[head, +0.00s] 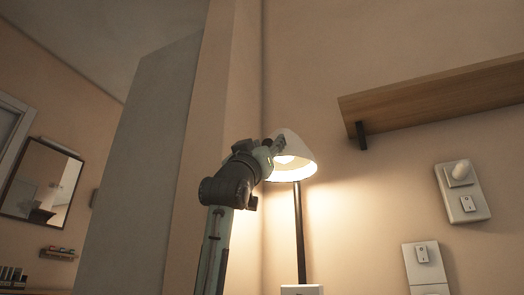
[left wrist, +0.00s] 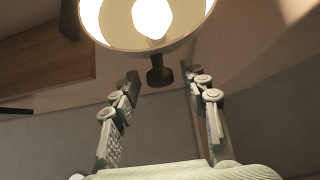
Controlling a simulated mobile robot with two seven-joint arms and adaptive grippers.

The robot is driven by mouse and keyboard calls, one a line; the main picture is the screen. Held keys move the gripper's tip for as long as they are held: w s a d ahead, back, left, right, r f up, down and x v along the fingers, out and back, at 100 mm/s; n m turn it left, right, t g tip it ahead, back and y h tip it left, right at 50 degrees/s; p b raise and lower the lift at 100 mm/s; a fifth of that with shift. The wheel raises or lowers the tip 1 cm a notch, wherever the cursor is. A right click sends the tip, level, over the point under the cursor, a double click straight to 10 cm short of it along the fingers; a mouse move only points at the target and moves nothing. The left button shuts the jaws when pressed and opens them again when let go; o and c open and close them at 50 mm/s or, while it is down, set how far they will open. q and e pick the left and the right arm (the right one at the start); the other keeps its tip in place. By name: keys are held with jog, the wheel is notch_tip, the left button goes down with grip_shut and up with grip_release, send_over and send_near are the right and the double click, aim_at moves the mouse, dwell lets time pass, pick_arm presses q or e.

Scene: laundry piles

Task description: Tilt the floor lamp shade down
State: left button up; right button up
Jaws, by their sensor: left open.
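The floor lamp has a white, lit shade (head: 296,152) on a dark upright pole (head: 299,230) near the wall corner. My left gripper (head: 274,146) is raised at the shade's left side and overlaps its left edge in the head view. In the left wrist view the shade (left wrist: 190,36) opens toward the camera, with the glowing bulb (left wrist: 152,17) inside. The fingers of my left gripper (left wrist: 163,92) are spread apart with nothing between them, below the shade's rim. Whether a finger touches the shade I cannot tell. My right gripper is not seen.
A wooden shelf (head: 435,100) with a dark bracket juts from the wall at the right. Switch plates (head: 462,190) are on the wall below it. A wall edge (head: 227,130) stands close behind my left arm. A mirror (head: 42,180) hangs far left.

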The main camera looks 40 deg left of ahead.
pick_arm(q)
jog(key=v, duration=1.1)
jog(key=shift+s+f, duration=0.15)
jog(key=shift+s, duration=0.05)
